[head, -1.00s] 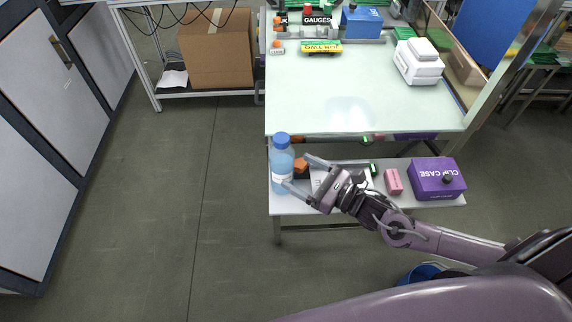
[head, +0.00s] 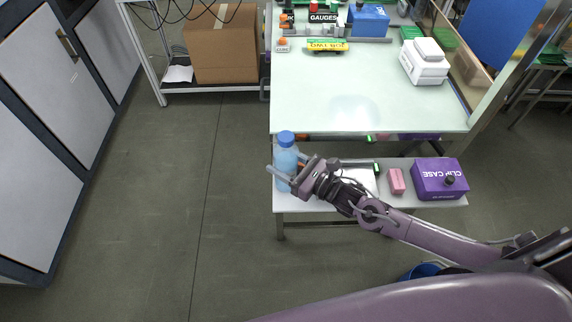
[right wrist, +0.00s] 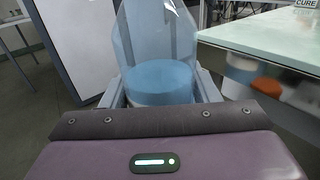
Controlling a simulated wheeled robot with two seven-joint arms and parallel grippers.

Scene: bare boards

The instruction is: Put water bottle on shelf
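The water bottle (head: 284,160), clear blue with a blue cap, stands upright at the left end of a white lower shelf (head: 300,205) under the bench. The gripper partly hides the bottle's lower part in the head view. My left gripper is not in view.
On the lower shelf are a pink box (head: 396,181) and a purple clip case (head: 439,180), right of the gripper. The pale bench top (head: 350,100) overhangs behind, its front clear. A cardboard box (head: 222,45) sits on a rack at back left. Open floor lies left.

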